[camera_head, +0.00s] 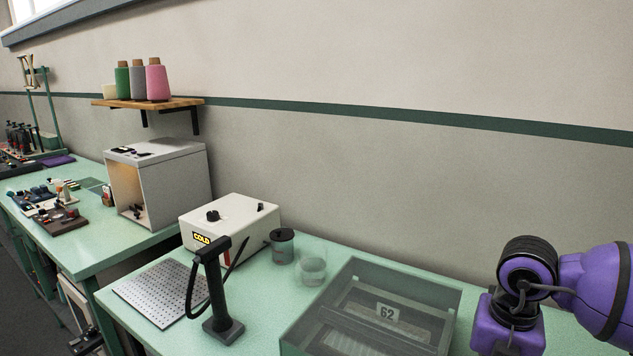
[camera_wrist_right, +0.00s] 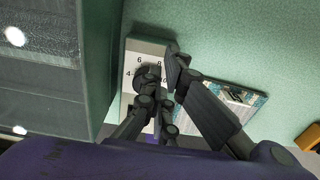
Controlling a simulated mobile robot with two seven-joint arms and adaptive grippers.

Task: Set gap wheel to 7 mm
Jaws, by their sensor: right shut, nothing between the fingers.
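In the right wrist view, a pale plate (camera_wrist_right: 131,62) bears printed numbers; 6, 8 and 4 can be read, others are covered. I take it to be the gap wheel's scale. A dark rounded shape (camera_wrist_right: 149,76) lies over its middle. I cannot tell whether it is the wheel's knob or part of a finger. My right gripper (camera_wrist_right: 166,80) is shut and empty over the plate's right side, hiding much of it. Contact with the wheel and the wheel's setting cannot be made out. In the head view only my purple right arm shows at the right; my left gripper is not visible.
A dark translucent box (camera_head: 370,270) with a 62 label stands on the green bench; a grey box wall (camera_wrist_right: 98,60) is close left of the plate. A blue-patterned card (camera_wrist_right: 240,97) lies right of it. A black stand (camera_head: 222,328) and white COLD unit (camera_head: 235,220) are farther left.

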